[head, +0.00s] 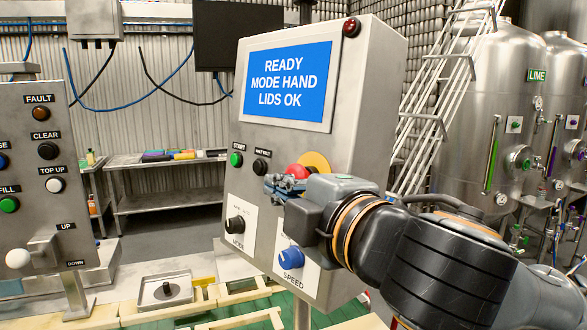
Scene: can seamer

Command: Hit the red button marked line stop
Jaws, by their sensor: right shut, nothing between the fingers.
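A red mushroom button (297,171) on a yellow round backing (318,160) sits on the front of the grey control box (213,190). My right gripper (273,185) is shut and empty, in front of the box and overlapping the lower part of the red button in the head view. I cannot tell whether it touches the button. No line stop lettering shows; my gripper and wrist cover the area below the button. My left gripper is not in view.
The box also carries a green START button (236,159), a black button (260,166), a black MODE knob (236,224), a blue SPEED knob (291,258) and a screen (287,82) reading READY, MODE HAND, LIDS OK. Another panel (30,130) with buttons stands at left.

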